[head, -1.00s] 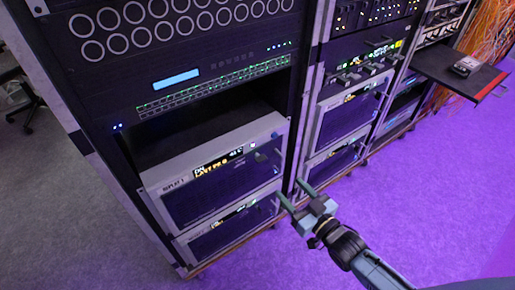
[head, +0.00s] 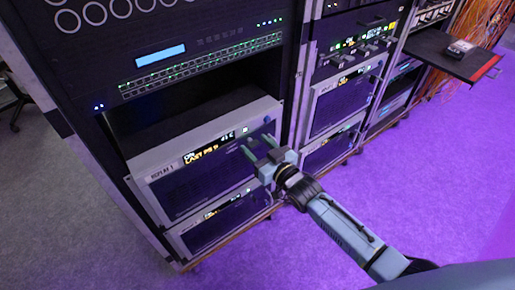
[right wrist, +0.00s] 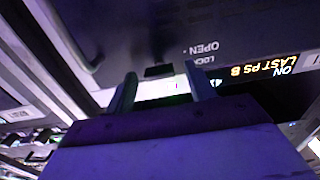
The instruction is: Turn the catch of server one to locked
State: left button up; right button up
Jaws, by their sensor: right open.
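Server one is the grey-fronted unit labelled REPLAY 1 (head: 175,168), with a lit display reading LAST PS and a number. My right gripper (head: 257,144) is at the right part of its front, fingers apart and pointing at the panel. In the right wrist view the panel shows upside down, with OPEN and LOCK printed on it. A small dark block, seemingly the catch (right wrist: 158,71), shows between the open fingertips (right wrist: 160,73), beside these words. I cannot tell whether the fingers touch it or which word it points to. My left gripper is not in view.
A similar unit (head: 225,221) sits below server one, with an empty dark bay above. The neighbouring rack (head: 335,105) stands close on the right. A pull-out shelf (head: 440,55) with a small device juts out further right. The purple-lit floor in front is clear.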

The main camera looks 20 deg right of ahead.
jog(key=c, duration=1)
